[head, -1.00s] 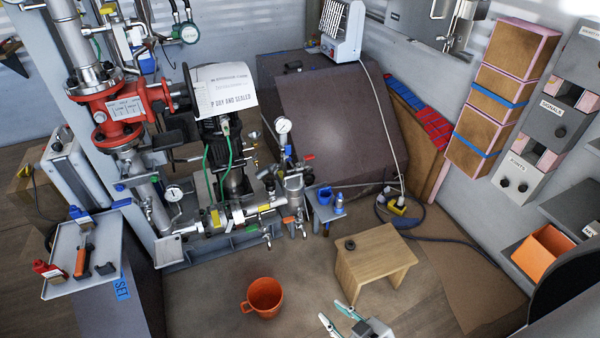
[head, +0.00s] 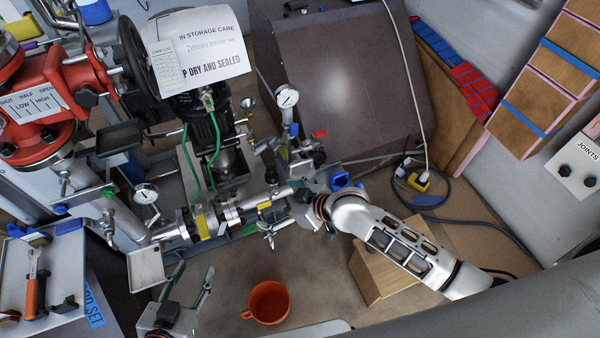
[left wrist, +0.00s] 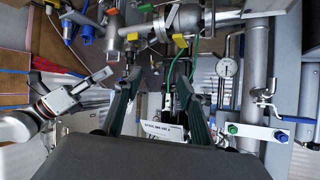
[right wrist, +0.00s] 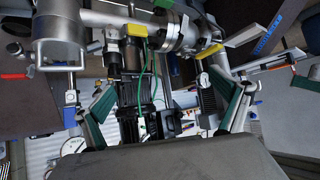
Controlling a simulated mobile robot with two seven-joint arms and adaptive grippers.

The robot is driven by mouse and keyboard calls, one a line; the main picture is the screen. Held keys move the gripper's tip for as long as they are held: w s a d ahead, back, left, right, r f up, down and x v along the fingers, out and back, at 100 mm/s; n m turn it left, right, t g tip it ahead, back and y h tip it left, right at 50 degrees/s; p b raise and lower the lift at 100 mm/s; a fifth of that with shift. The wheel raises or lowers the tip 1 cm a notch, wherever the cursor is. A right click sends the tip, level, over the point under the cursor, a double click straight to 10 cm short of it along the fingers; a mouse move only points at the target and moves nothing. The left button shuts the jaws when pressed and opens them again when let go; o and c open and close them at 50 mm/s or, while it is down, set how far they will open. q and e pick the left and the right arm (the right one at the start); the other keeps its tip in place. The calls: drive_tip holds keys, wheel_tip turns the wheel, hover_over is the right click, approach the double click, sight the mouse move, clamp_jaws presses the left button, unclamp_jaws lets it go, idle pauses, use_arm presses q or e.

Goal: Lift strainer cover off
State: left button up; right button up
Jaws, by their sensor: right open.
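The steel strainer body (head: 299,171) stands at the right end of the pipe run in the head view, partly hidden by my right arm. A wide grey cylinder (right wrist: 60,45) at the upper left of the right wrist view looks like its end; I cannot clearly pick out the cover. My right gripper (head: 312,207) is beside the strainer's lower end. Its fingers (right wrist: 165,112) are spread, with nothing between them. My left gripper (head: 186,300) is low in front of the pipes. Its fingers (left wrist: 158,92) are apart and empty.
An orange mug (head: 268,301) stands on the floor between the grippers. A wooden stool (head: 385,268) is under my right arm. The pipe run has a pressure gauge (head: 288,97) and small valves. A tool tray (head: 42,270) is at left, a red valve (head: 45,105) above it.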

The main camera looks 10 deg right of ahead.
drive_tip(key=w+f+n+g+b, duration=0.1)
drive_tip(key=w+f+b, duration=0.1)
drive_tip(key=w+f, duration=0.1)
drive_tip(key=n+g+h+b, duration=0.3)
drive_tip(key=g+h+b, duration=0.1)
drive_tip(key=b, duration=0.4)
hover_over(301, 168)
drive_tip(key=s+d, duration=0.2)
drive_tip(key=d, duration=0.1)
wheel_tip(301, 168, down, 3)
drive_tip(key=shift+a+f, duration=0.15)
drive_tip(key=b+x, duration=0.2)
drive_tip(key=x, duration=0.5)
drive_tip(key=shift+w+a+b, duration=0.1)
drive_tip(key=shift+b, duration=0.3)
drive_tip(key=shift+w+a+f, duration=0.1)
drive_tip(key=shift+w+f, duration=0.05)
drive_tip(key=shift+w+a+r, duration=0.1)
drive_tip(key=shift+w+r, duration=0.05)
drive_tip(key=shift+r, duration=0.1)
use_arm(q)
drive_tip(key=shift+n+h, duration=0.5)
drive_tip(key=shift+h, duration=0.1)
drive_tip(key=d+f, duration=0.4)
drive_tip(key=shift+s+f, duration=0.1)
drive_tip(key=shift+s, duration=0.05)
use_arm(e)
drive_tip(key=c, duration=1.4)
